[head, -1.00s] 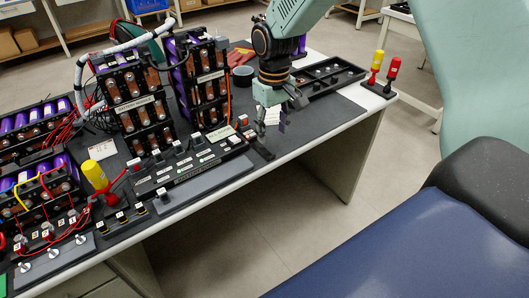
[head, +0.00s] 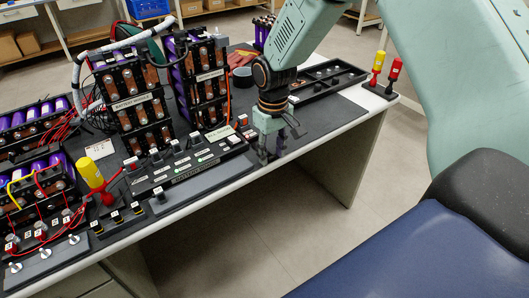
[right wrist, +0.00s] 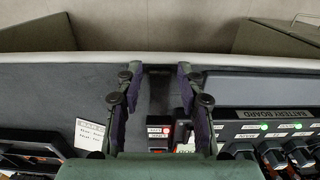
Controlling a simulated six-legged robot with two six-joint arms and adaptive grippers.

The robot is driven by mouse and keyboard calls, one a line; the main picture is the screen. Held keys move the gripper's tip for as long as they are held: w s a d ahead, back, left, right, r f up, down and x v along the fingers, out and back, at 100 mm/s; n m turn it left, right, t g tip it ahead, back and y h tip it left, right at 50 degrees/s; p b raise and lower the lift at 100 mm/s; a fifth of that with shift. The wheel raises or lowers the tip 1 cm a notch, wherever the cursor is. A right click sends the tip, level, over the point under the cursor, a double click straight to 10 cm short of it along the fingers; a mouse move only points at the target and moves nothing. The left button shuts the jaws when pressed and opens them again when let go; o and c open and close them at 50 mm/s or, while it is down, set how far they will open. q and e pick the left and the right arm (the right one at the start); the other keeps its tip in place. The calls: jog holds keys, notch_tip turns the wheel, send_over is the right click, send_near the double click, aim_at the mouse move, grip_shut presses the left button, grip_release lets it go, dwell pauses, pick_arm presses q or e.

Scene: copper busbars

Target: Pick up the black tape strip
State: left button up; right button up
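My right gripper (head: 274,150) is open over the front edge of the table, just right of the battery board (head: 190,165). In the right wrist view its two fingers (right wrist: 158,90) stand apart, one on each side of a dark, narrow strip-like piece (right wrist: 158,70) near the table edge. This may be the black tape strip; it is dark on a dark mat, and its outline is hard to tell. Nothing is held between the fingers. In the head view the gripper mostly hides this spot. My left gripper is not in view.
A white label card (right wrist: 89,134) lies to the left. Battery racks (head: 135,105) stand left.

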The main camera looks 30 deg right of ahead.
jog(key=c, duration=0.4)
jog(key=shift+c, duration=0.2)
